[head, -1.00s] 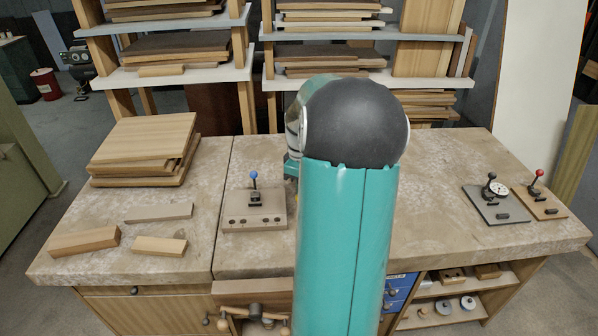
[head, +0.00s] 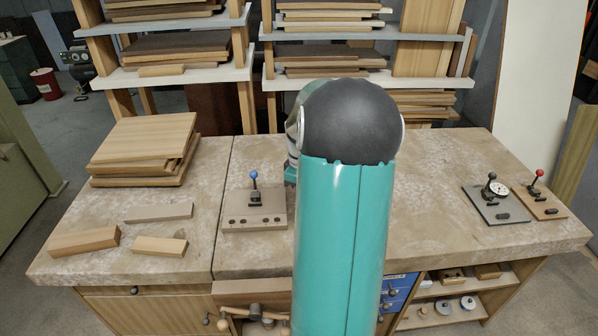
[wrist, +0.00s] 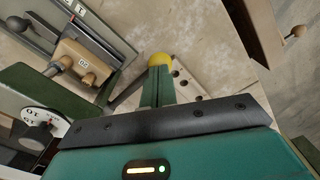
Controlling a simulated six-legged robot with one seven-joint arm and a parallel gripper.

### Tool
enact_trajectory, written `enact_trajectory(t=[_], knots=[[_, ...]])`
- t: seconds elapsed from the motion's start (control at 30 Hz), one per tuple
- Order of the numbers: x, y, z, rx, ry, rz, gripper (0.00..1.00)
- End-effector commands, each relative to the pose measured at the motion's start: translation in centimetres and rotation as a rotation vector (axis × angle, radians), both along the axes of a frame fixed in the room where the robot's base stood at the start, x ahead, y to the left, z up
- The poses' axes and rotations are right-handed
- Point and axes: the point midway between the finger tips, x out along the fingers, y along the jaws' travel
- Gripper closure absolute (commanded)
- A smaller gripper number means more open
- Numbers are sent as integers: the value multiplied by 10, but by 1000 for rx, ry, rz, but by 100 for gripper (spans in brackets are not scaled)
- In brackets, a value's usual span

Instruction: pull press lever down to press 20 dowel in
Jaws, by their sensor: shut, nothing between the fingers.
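My gripper (wrist: 159,84) is shut and empty in the wrist view. Its fingertips are at a yellow ball knob (wrist: 160,60); I cannot tell whether they touch it. The lever below the knob is mostly hidden by the fingers. A pale plate with dark holes (wrist: 190,85) lies just right of the fingers. Left of them is a wooden block (wrist: 88,62) with a small number label that I cannot read surely and round wooden pegs (wrist: 88,80). In the head view my arm hides the gripper and the yellow knob.
In the head view, a blue-knobbed lever (head: 254,177) stands on a holed base left of my arm. A black-knobbed lever (head: 491,178) with a dial and a red-knobbed lever (head: 538,174) stand far right. Boards (head: 145,140) lie left. The bench between my arm and the right-hand levers is clear.

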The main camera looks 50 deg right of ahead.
Motion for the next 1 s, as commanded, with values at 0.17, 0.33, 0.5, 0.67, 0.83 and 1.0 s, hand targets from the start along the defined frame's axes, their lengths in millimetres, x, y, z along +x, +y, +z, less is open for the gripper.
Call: enact_trajectory(t=[0.17,0.33,0.5,0.67,0.83,1.0], knots=[[0,0,-3,1,0,0,100],[0,0,-3,1,0,0,100],[0,0,-6,1,0,1,100],[1,0,-12,2,0,1,100],[1,0,-15,2,0,1,100],[1,0,-15,1,0,1,100]])
